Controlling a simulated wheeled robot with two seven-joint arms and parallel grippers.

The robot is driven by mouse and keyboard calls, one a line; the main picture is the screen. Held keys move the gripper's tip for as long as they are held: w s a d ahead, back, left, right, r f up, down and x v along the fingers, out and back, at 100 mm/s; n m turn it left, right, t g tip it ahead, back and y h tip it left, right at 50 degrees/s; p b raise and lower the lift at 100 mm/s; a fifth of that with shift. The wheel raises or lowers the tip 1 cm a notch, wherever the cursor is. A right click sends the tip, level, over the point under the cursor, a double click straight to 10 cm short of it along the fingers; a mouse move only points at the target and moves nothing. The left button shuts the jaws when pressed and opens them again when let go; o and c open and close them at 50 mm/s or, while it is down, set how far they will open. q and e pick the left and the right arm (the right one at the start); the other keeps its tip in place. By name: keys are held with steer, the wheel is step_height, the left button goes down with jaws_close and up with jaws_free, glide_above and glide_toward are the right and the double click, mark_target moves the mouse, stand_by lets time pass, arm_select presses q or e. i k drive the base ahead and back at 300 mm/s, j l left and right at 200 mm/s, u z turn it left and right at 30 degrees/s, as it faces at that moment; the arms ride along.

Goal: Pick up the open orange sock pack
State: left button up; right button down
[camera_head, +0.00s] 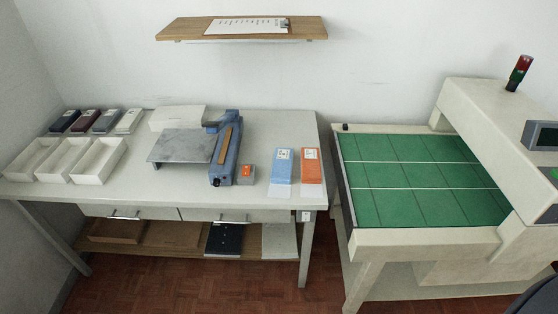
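The orange sock pack (311,166) lies flat on the white table (200,195), near its right end. A pale flap or clear end (310,190) sticks out at its front side, and a small white label shows near its back end. A similar blue pack (282,166) lies just left of it, with a narrow gap between them. Nothing touches the orange pack. Neither of my grippers shows in the head view.
White trays (98,160) stand at the left. A machine with a green bed (420,178) stands right, across a gap.

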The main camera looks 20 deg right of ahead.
mark_target(312, 179)
steer(key=z, duration=1)
